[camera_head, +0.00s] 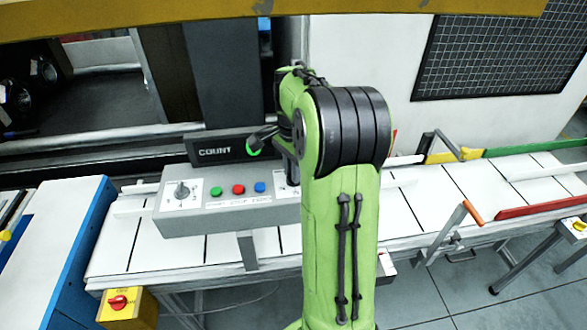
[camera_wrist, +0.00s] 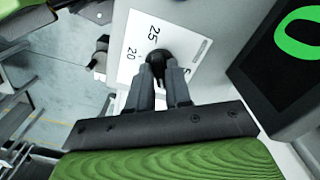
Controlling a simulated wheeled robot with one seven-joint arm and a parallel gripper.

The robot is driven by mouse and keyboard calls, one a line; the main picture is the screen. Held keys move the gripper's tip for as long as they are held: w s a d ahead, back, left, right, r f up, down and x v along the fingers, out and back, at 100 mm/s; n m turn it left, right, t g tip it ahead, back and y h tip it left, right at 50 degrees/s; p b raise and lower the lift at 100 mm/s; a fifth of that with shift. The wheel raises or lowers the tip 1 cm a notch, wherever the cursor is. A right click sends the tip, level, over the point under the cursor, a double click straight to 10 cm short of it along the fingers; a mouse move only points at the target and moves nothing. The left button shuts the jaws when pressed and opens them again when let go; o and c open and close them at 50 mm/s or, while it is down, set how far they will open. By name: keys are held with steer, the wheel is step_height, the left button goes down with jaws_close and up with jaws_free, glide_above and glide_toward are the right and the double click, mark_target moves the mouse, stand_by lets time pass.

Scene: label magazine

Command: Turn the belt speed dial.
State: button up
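A black dial knob (camera_wrist: 159,56) sits on a white scale plate (camera_wrist: 137,35) with the numbers 20 and 25 in the wrist view. My gripper (camera_wrist: 160,70) has its two grey fingertips close together on either side of the knob's grip, with only a narrow gap between them. The fingertips hide part of the knob and of the scale, so I cannot read where it points. In the head view, my green arm hides my fingers and this dial, at the right part of the grey control box (camera_head: 235,213).
Another dial (camera_head: 182,191) is at the left of the box, beside green (camera_head: 216,192), red (camera_head: 238,189) and blue (camera_head: 260,187) buttons. A black COUNT display (camera_head: 217,150) stands behind. A conveyor (camera_head: 115,250) runs underneath. A yellow box with a red knob (camera_head: 118,302) is at lower left.

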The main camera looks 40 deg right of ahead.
jaws_close()
steer(key=shift+r+n, duration=0.1)
steer(key=shift+n, duration=0.2)
steer(key=n+p, duration=0.2)
steer(key=n, duration=0.3)
steer(key=shift+n, duration=0.3)
steer(key=n+p, duration=0.1)
steer(key=n, duration=0.4)
steer(key=shift+n, duration=0.3)
steer(key=shift+o, duration=2.2)
jaws_free()
